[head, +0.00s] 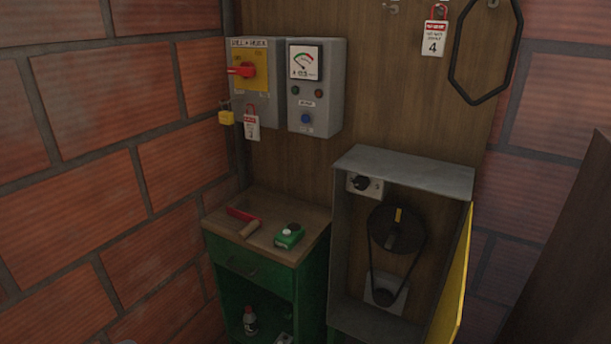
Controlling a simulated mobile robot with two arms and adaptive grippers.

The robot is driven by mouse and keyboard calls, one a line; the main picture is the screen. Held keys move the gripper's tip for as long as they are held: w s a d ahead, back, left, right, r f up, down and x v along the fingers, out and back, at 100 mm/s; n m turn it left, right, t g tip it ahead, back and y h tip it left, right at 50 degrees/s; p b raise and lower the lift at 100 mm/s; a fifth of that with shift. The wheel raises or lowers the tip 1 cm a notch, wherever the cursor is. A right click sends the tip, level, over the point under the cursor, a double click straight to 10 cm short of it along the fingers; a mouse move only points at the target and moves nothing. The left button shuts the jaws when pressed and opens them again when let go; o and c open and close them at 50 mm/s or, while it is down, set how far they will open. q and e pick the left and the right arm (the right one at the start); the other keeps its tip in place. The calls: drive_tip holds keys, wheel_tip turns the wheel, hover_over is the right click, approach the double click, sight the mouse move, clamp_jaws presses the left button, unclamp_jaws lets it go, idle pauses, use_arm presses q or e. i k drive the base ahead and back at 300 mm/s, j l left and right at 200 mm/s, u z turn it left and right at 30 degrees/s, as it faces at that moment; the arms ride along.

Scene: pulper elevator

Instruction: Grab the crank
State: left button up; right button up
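A crank-like piece (241,214) with a red bar and a tan wooden handle lies on the wooden top of a green cabinet (262,226), left of centre in the head view. The handle points toward the front of the cabinet top. Nothing touches it from above. Neither of my grippers shows in the view.
A green device (289,236) lies right of the crank. An open grey housing (405,172) with a belt and pulley (397,229) stands to the right, its yellow door (452,285) swung outward. A grey switch box (256,105) and meter box (316,112) hang above. Brick walls flank the corner.

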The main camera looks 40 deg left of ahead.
sight(235, 209)
drive_tip(key=u, duration=1.8)
